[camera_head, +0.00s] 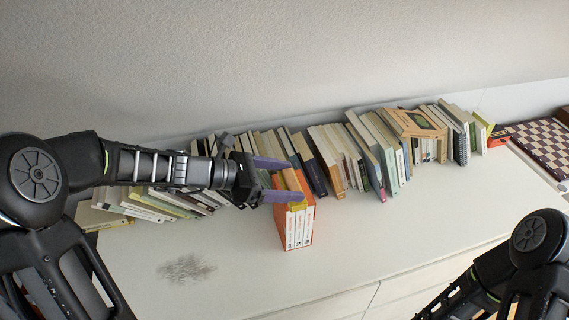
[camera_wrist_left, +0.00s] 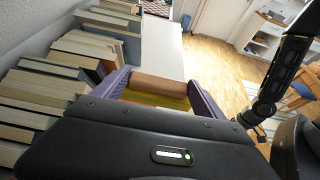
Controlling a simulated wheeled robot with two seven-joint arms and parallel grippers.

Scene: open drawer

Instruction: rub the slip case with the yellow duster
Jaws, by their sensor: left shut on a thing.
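The slip case (camera_head: 298,238) is an orange box with white book spines facing front. It stands upright on the white cabinet top, in front of the book row. My left gripper (camera_head: 297,181), with purple fingers, is at its top and shut on the yellow duster. A strip of the yellow duster (camera_head: 298,206) shows at the slip case's upper front edge and seems to touch it. In the left wrist view the duster (camera_wrist_left: 165,101) lies between the fingers, mostly hidden behind the gripper body. My right gripper is out of view.
A long row of books (camera_head: 350,150) runs along the wall behind, close to the gripper. A grey dusty patch (camera_head: 186,269) marks the cabinet top (camera_head: 230,285) front left. The top is clear right of the slip case. A chessboard (camera_head: 545,146) lies at far right.

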